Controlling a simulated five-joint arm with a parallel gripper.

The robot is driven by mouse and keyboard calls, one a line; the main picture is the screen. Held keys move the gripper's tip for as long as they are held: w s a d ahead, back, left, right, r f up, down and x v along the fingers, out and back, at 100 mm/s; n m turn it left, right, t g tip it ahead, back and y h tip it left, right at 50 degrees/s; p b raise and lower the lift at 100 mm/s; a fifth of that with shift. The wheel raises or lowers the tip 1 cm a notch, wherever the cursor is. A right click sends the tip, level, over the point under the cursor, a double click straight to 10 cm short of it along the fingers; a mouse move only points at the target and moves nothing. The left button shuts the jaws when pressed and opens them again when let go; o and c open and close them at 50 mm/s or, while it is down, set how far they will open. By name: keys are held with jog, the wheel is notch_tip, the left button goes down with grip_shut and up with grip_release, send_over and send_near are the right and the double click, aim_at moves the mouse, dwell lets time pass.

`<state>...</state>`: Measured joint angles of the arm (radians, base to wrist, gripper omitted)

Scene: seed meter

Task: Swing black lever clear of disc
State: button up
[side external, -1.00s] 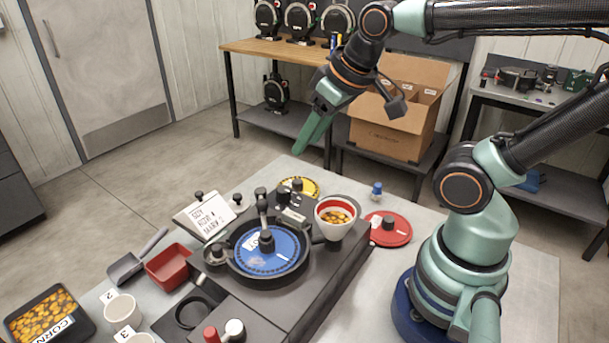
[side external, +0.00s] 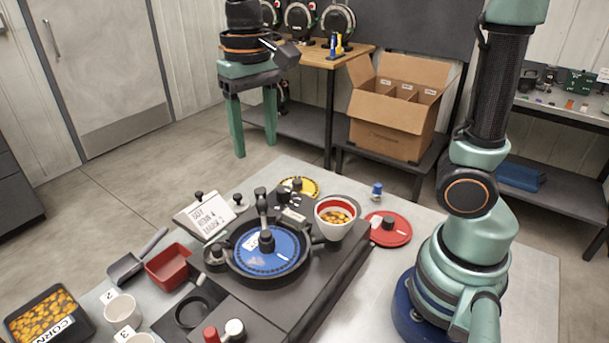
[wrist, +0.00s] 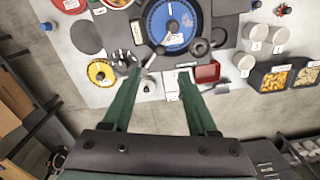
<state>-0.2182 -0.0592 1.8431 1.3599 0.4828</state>
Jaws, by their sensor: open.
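The blue disc (side external: 266,250) lies in a round black housing on the seed meter, with a dark knob at its centre. A dark lever (side external: 262,208) with a knobbed top shows at the disc's far rim and appears to reach over its edge. The blue disc (wrist: 180,36) is also at the top of the wrist view, beyond my fingertips. My gripper (side external: 255,150) is open and empty, pointing down, high above and behind the meter. In the wrist view, my gripper (wrist: 162,78) has its fingers spread, short of the disc. Contact with the lever is not visible.
A white cup of corn (side external: 336,218) stands right of the disc, near a red disc (side external: 398,229). A yellow disc (side external: 303,186) lies behind. A written card (side external: 210,216), red tray (side external: 168,267) and corn bin (side external: 45,318) are at left. Free air surrounds my gripper.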

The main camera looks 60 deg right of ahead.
aim_at(262, 200)
notch_tip(262, 200, down, 12)
jog(key=shift+r, duration=0.1)
dwell(0.4)
grip_shut()
dwell(1.3)
